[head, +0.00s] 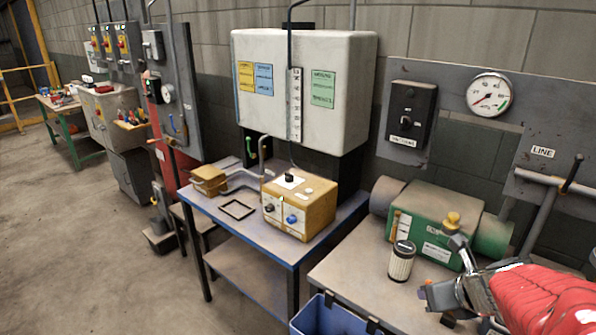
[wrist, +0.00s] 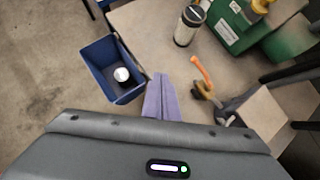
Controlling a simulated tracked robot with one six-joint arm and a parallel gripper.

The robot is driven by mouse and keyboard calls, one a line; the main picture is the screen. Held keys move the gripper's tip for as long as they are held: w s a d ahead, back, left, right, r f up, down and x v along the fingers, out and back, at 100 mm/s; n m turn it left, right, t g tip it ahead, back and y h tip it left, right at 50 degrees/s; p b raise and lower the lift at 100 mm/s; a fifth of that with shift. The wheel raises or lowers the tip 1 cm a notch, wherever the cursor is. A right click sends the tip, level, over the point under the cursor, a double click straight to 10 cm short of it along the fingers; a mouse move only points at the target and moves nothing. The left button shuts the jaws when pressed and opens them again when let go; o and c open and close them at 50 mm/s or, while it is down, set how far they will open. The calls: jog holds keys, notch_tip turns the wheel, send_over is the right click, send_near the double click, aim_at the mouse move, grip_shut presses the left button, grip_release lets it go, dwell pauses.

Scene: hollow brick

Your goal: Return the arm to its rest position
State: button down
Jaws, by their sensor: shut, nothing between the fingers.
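My red arm (head: 545,300) reaches in from the lower right of the head view. My gripper (head: 430,294) is at its end, over the front of the right-hand bench. In the wrist view my gripper (wrist: 160,88) shows as two purple-grey fingers pressed together, with nothing between them. The fingers are above the bench edge, to the right of a blue bin (wrist: 92,62). The bin also shows at the bottom of the head view (head: 325,318).
A black-and-white cylinder (head: 401,262) and a green machine (head: 432,225) stand on the bench (head: 345,270). A white round thing (wrist: 122,74) lies in the bin. An orange-handled part (wrist: 202,72) is right of the fingers. A yellow box (head: 299,208) stands on the blue table.

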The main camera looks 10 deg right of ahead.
jog(key=s+a+r+m, duration=0.2)
jog(key=a+m, duration=0.5)
jog(key=m, duration=0.5)
jog(key=s+a+r+m+g, duration=0.1)
jog(key=s+a+r+m, duration=0.1)
jog(key=a+m, duration=0.5)
jog(key=s+a+r+m+g, duration=0.1)
jog(key=s+a+m, duration=0.3)
jog(key=m, duration=1.2)
jog(key=shift+s+a+r+m+y, duration=0.35)
jog(key=shift+a+r, duration=0.45)
jog(key=shift+a, duration=0.75)
jog(key=shift+w, duration=0.1)
